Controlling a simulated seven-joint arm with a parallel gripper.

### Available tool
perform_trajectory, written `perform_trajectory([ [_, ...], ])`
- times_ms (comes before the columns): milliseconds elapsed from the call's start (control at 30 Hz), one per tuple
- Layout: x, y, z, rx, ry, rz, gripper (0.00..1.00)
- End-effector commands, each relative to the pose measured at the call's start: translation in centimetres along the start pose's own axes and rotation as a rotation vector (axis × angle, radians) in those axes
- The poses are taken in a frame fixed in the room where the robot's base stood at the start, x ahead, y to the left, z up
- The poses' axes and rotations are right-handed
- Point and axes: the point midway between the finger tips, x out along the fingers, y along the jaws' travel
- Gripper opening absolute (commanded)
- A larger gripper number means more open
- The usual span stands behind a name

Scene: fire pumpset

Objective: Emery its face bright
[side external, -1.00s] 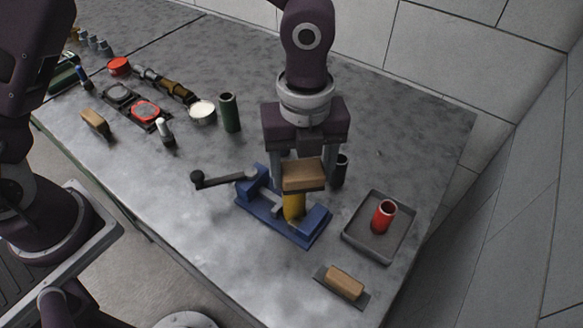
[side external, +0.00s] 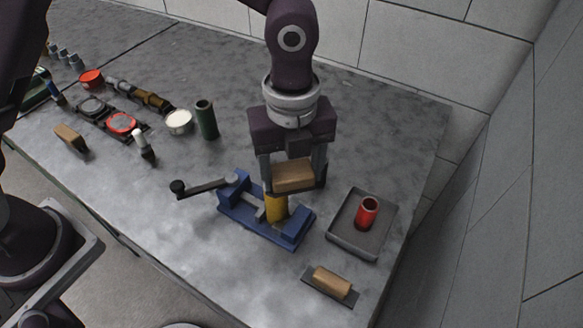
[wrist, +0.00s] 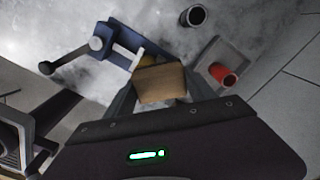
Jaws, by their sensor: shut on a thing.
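My gripper (side external: 292,176) is shut on a wooden block (side external: 294,177) with a dark underside. The block also fills the space between my fingers in the wrist view (wrist: 161,84). A yellow cylinder (side external: 276,207) stands upright in a blue vise (side external: 290,232) with a black-knobbed handle. The block is over the top of the cylinder and hides its upper face. I cannot tell whether the two touch. In the wrist view only a sliver of the yellow cylinder (wrist: 149,59) shows beyond the block.
A grey tray (side external: 347,241) with a red cylinder (side external: 366,212) stands right of the vise. A wood-handled flat tool (side external: 331,283) lies in front. A green cylinder (side external: 206,120), a white-filled dish (side external: 179,122) and another wooden block (side external: 70,136) are to the left.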

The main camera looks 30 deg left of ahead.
Motion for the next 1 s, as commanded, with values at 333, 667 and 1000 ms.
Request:
perform_trajectory([
  [333, 0.0, 1.3, 0.0, 0.000, 0.000, 0.002, 0.31],
  [667, 0.0, 3.2, 0.0, -0.001, 0.000, 0.002, 0.31],
  [1000, 0.0, 5.2, 0.0, 0.001, 0.000, 0.002, 0.31],
])
